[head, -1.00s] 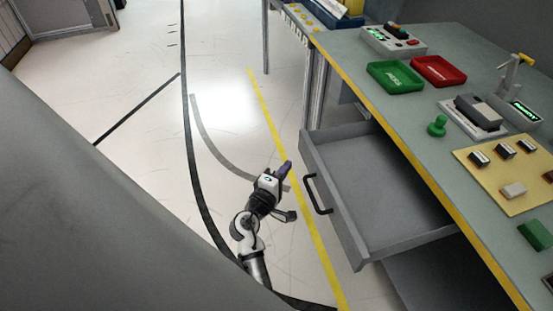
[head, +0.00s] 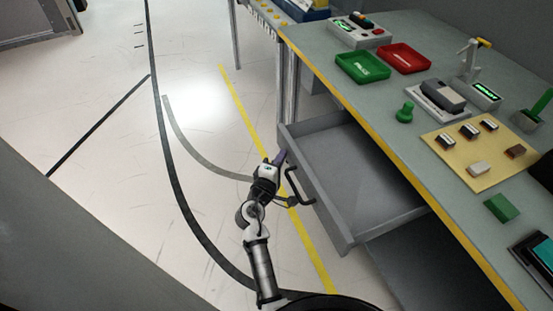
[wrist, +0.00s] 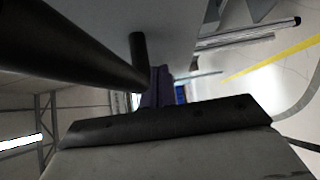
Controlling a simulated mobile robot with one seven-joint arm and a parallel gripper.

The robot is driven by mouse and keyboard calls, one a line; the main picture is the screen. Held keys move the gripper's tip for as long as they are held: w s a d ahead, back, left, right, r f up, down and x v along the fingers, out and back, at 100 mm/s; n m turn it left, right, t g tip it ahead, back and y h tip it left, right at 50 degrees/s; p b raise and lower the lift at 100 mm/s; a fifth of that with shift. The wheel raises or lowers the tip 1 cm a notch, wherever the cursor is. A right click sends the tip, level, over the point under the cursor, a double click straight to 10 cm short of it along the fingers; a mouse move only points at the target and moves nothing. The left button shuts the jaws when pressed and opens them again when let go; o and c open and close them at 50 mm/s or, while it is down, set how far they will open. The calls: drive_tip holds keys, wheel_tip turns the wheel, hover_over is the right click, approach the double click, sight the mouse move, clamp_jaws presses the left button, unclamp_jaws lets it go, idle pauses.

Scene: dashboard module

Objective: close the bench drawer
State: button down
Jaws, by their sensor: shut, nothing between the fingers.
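The grey bench drawer (head: 350,180) is pulled out from under the bench and looks empty. Its black bar handle (head: 299,187) is on the front panel, facing left. My gripper (head: 281,157) is shut and empty, just left of the drawer front, close to the handle's far end. In the wrist view the dark handle bar (wrist: 75,45) runs large across the upper left, with the drawer's grey front (wrist: 190,30) behind it. My fingers (wrist: 155,88) show beside the handle; whether they touch the handle or panel I cannot tell.
The bench top (head: 390,110) holds a green tray (head: 362,67), a red tray (head: 404,58), a beige board (head: 474,152) with small blocks, and a green knob (head: 405,112). A bench leg (head: 289,85) stands beyond the drawer. The floor to the left is clear.

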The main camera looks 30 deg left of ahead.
sight(343, 146)
drive_tip(key=w+d+p, duration=0.1)
drive_tip(key=w+d, duration=0.3)
drive_tip(key=w, duration=0.1)
drive_tip(key=w+d+p, duration=0.1)
drive_tip(key=w+d, duration=0.4)
drive_tip(key=w, duration=0.1)
drive_tip(key=w+d+p, duration=0.1)
drive_tip(key=w+d, duration=0.3)
drive_tip(key=w, duration=0.1)
drive_tip(key=shift+w+d+r, duration=0.1)
drive_tip(key=shift+w+d, duration=0.05)
drive_tip(key=shift+w, duration=0.25)
drive_tip(key=shift+w+d, duration=0.15)
drive_tip(key=shift+w, duration=0.05)
